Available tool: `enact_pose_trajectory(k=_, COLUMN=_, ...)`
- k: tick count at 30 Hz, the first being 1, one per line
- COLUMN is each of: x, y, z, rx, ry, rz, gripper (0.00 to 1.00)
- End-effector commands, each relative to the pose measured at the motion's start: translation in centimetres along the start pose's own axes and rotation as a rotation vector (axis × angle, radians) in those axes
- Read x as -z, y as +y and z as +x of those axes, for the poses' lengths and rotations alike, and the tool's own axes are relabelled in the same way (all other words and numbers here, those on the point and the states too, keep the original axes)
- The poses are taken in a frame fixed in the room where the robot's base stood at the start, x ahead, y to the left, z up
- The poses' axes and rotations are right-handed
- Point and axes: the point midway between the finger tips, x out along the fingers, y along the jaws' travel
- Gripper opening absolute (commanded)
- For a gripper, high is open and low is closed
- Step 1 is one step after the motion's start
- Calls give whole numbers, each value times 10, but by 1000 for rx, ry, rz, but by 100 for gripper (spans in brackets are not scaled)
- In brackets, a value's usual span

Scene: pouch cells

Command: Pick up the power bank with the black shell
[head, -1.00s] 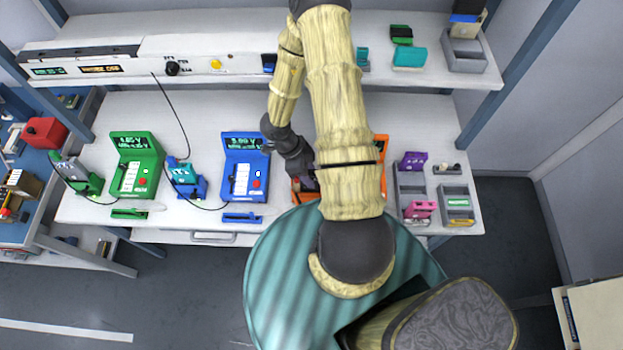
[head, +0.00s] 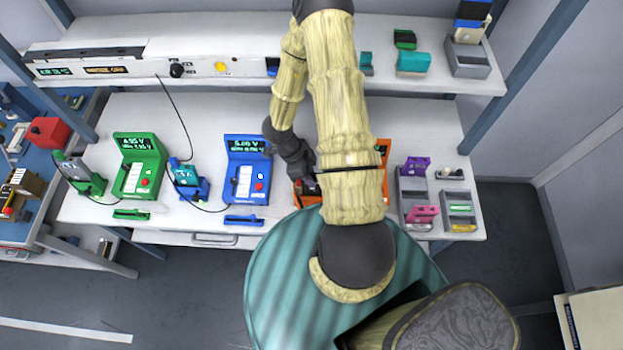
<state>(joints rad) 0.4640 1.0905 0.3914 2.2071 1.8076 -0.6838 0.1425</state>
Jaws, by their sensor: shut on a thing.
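My gripper (head: 306,184) is low over the white bench, at the left edge of an orange device (head: 382,148) that my arm mostly covers. It is shut on a small dark thing, taken as the power bank with the black shell. My arm and wrist hide most of it, so its shape and the fingertips' exact hold cannot be made out. I cannot tell whether it is lifted clear of the orange part below it.
A blue tester (head: 246,172) stands left of my gripper, and a green tester (head: 139,165) farther left. Grey bins (head: 413,186) with purple and pink cells are at right. A shelf (head: 240,88) overhangs the back. The bench's front edge is close.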

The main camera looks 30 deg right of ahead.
Motion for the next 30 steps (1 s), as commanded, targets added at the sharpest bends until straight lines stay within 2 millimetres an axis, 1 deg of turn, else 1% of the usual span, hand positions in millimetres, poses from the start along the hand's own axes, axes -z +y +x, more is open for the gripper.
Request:
enact_pose_trajectory(k=5, x=4, y=1, z=-11, rx=2, ry=0, rz=0, gripper=0)
enact_pose_trajectory(k=8, x=10, y=3, z=-24, rx=4, ry=0, rz=2, gripper=0)
enact_pose_trajectory(k=15, x=26, y=8, z=-64, rx=5, ry=-2, rz=2, gripper=0)
enact_pose_trajectory(k=19, x=34, y=12, z=-82, rx=3, ry=-1, rz=3, gripper=0)
enact_pose_trajectory(k=24, x=37, y=14, z=-91, rx=1, ry=-1, rz=0, gripper=0)
enact_pose_trajectory(k=30, x=37, y=14, z=-91, rx=0, ry=-1, rz=0, gripper=0)
